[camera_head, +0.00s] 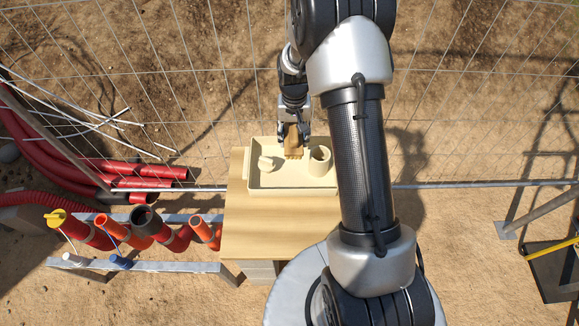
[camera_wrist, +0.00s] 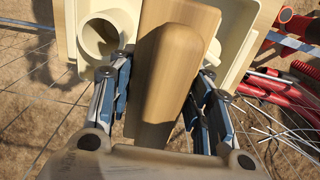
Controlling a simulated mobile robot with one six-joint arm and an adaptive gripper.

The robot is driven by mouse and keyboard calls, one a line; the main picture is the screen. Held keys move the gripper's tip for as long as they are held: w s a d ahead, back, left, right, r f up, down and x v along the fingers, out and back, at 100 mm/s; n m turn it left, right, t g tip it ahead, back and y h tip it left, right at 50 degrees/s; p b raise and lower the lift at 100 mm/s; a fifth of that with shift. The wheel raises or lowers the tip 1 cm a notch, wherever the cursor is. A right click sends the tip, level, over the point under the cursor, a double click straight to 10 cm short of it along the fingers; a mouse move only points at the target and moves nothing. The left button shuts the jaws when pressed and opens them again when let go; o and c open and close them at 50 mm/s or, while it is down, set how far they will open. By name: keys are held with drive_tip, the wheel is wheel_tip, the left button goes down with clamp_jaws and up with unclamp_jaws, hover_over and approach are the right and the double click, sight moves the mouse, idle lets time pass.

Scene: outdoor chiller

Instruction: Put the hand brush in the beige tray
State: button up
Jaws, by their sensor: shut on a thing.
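The hand brush (camera_head: 293,146) has a light wooden body. My gripper (camera_head: 293,134) is shut on it, and the wrist view shows the wooden brush (camera_wrist: 168,75) between the two fingers. The beige tray (camera_head: 285,181) sits on a wooden table. In the head view the brush overlaps the tray's far middle part, between two cream pieces. I cannot tell whether it touches the tray floor. The tray's rim also shows in the wrist view (camera_wrist: 244,45).
A cream cup-like cylinder (camera_head: 320,161) stands in the tray's right side. A smaller cream fitting (camera_head: 266,163) lies at its left. The wooden tabletop (camera_head: 275,225) is bare in front. Red pipes (camera_head: 145,183) lie left, and a wire fence (camera_head: 450,70) stands behind.

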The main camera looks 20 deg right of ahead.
sight(293, 169)
wheel_tip(293, 169, down, 16)
drive_tip(key=b, duration=0.3)
drive_tip(key=shift+r+b, duration=0.15)
drive_tip(key=shift+b, duration=0.25)
drive_tip(key=o, duration=0.8)
drive_tip(key=shift+f, duration=0.2)
drive_tip(key=shift+o, duration=0.7)
drive_tip(key=shift+r, duration=0.1)
